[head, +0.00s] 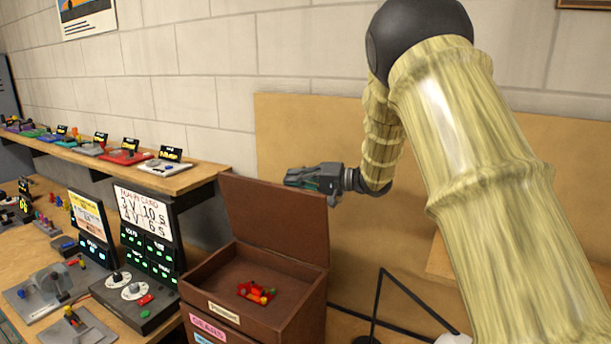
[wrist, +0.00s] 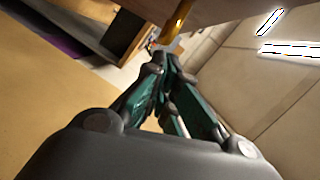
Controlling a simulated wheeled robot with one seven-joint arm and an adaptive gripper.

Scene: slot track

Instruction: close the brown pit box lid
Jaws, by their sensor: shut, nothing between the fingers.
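The brown pit box (head: 255,301) stands at lower centre in the head view. Its lid (head: 275,222) is open and upright, leaning slightly back at the rear of the box. My gripper (head: 290,178) is shut and empty, beside the lid's upper edge and pointing left. I cannot tell whether it touches the lid. In the wrist view the gripper's fingers (wrist: 165,68) are together; a brown surface (wrist: 210,8) above them may be the lid.
A wooden shelf (head: 200,176) with several controllers stands left of the box. Below it a bench (head: 60,290) holds a scoreboard (head: 148,225) and control units. A tan panel (head: 330,125) stands against the block wall behind my gripper. A black stand (head: 377,300) is right of the box.

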